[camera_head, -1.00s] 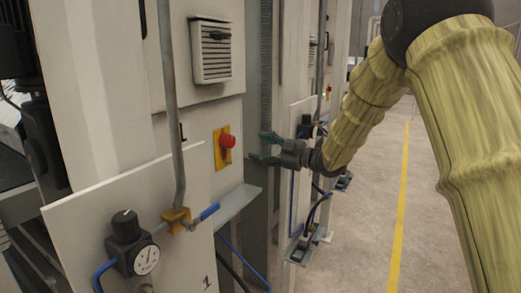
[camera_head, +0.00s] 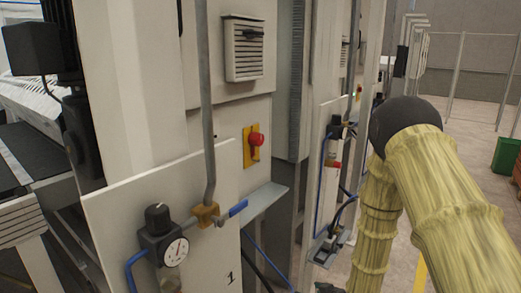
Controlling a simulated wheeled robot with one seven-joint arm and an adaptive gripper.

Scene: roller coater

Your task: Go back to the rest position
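My arm, in a yellow ribbed sleeve with a dark elbow joint, fills the right of the head view. Its forearm hangs down from the elbow. Only a small dark green piece of my gripper (camera_head: 328,288) shows at the bottom edge, low in front of the machine. The rest of the gripper is cut off by the frame or hidden, so its opening cannot be seen. Nothing is visibly held.
The machine's pale panels stand close on the left, with a red button (camera_head: 257,140), a pressure gauge (camera_head: 175,252), a blue-handled valve (camera_head: 238,208) and a metal ledge (camera_head: 262,200) jutting out. A green bin (camera_head: 507,156) stands far right. Floor behind my arm looks clear.

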